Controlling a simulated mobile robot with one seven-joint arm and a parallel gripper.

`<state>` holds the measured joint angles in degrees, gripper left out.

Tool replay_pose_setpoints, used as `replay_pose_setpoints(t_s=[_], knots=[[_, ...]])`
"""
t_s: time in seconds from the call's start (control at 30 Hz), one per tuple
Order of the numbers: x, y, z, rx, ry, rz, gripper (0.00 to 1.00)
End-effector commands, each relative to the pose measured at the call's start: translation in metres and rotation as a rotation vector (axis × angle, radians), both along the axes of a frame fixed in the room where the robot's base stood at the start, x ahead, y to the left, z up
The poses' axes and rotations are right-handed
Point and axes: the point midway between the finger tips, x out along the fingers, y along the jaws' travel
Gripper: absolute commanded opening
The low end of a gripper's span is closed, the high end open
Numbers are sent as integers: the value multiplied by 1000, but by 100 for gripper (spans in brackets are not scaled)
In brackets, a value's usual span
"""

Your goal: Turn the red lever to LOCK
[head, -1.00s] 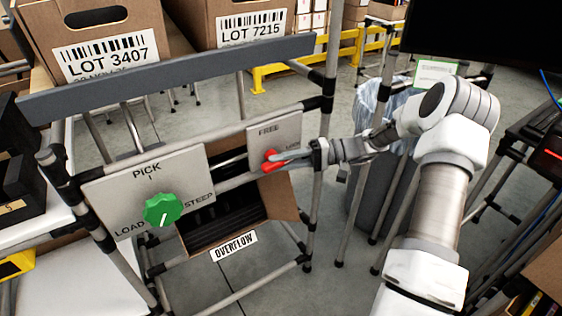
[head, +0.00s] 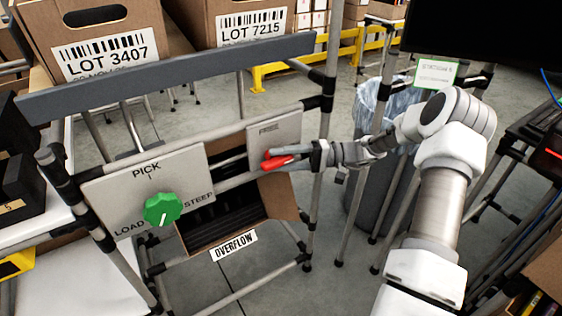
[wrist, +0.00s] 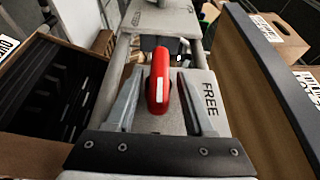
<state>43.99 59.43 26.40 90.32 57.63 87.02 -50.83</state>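The red lever (head: 280,161) is on a grey plate (head: 288,133) of the pipe rack in the head view. FREE is printed near the plate's top; the LOCK label cannot be seen. My gripper (head: 308,155) is at the plate's right edge, by the handle's end. In the wrist view, the red lever (wrist: 159,82) lies between the two fingers of my gripper (wrist: 160,90), with narrow gaps showing on both sides. The fingers look open around it. FREE is right of the lever there.
A green knob (head: 162,209) on a PICK/LOAD/STEEP plate is to the left. An open OVERFLOW carton (head: 283,195) hangs tilted below and behind the lever plate. Large LOT cartons (head: 110,30) stand behind a grey rail (head: 170,78). Rack posts stand near my arm.

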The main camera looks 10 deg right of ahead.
Motion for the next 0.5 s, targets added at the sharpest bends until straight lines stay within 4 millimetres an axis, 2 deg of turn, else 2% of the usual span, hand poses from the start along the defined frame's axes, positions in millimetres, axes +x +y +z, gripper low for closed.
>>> replay_pose_setpoints(t_s=[0.33, 0.5], knots=[[-2, -2, 0, 0, 3, 6, 57], [-4, -21, 0, 0, 3, 3, 57]])
